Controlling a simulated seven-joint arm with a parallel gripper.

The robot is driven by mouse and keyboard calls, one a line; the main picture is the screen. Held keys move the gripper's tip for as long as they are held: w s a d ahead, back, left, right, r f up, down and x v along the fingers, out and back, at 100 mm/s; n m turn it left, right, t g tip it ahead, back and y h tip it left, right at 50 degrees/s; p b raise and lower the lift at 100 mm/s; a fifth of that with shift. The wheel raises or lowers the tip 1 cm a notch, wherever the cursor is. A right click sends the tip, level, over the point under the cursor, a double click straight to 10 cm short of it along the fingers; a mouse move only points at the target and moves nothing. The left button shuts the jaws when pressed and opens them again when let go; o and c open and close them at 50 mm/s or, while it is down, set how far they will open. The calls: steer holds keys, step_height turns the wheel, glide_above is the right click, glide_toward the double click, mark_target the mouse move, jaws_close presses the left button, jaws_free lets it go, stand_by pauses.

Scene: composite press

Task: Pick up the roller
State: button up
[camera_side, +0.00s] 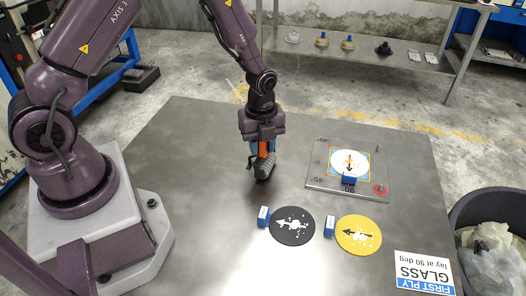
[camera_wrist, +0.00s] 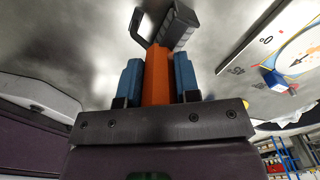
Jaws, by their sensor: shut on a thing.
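The roller has an orange handle and a dark grey ribbed head (camera_side: 264,165). In the side view my gripper (camera_side: 262,150) points down over the table and is shut on the orange handle, with the head below the fingers. In the wrist view the orange handle (camera_wrist: 157,75) stands between the two blue fingers of my gripper (camera_wrist: 158,80), and the grey head (camera_wrist: 180,25) with its bent wire frame shows beyond. I cannot tell whether the head touches the table.
The metal table (camera_side: 200,190) is clear around the roller. To the right lies a plate (camera_side: 318,178) with angle marks and a white disc. In front are a black disc (camera_side: 291,226), a yellow disc (camera_side: 358,234), small blue blocks and a sign (camera_side: 424,273). A bin stands at far right.

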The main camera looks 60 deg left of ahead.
steer(key=shift+r, duration=0.1)
steer(key=shift+r, duration=0.2)
steer(key=r, duration=0.3)
steer(key=shift+s+r, duration=0.25)
steer(key=shift+s, duration=0.05)
steer(key=s+d+r, duration=0.1)
steer(key=s+r, duration=0.8)
steer(key=s, duration=0.4)
steer(key=shift+s+d, duration=0.2)
